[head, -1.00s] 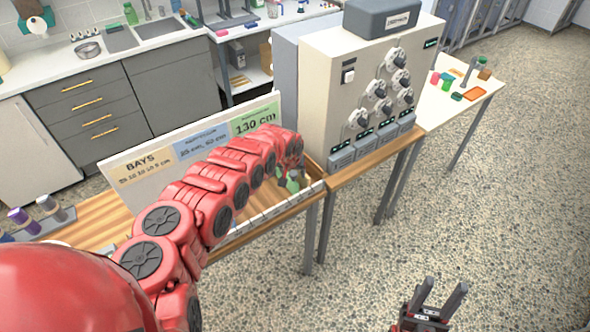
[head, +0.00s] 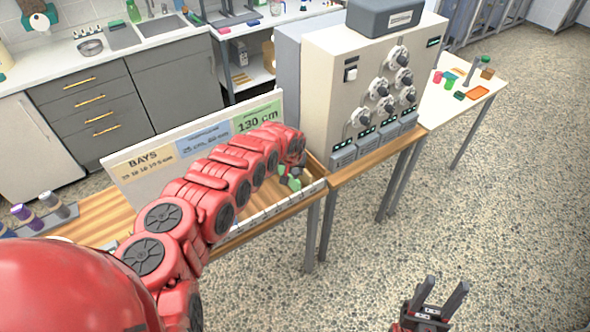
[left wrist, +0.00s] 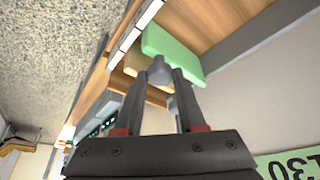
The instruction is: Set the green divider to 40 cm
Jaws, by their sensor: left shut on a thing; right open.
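The green divider (head: 292,182) stands in the right end of a long, shallow wooden box (head: 262,212), partly hidden by my left arm. In the left wrist view the divider (left wrist: 172,50) is a pale green slab with a grey knob. My left gripper (left wrist: 160,74) is shut on this knob, its two fingers on either side of it. In the head view my left gripper (head: 294,168) is mostly hidden behind its own wrist. My right gripper (head: 444,296) is open and empty over the floor. The marks along the box's front edge are too small to read.
A white board behind the box carries a "BAYS" card (head: 144,172), a blue card (head: 205,138) and a green "130 cm" card (head: 258,118). A beige dial cabinet (head: 330,90) stands just right of the box. Spools (head: 50,200) stand at the left. The floor at right is clear.

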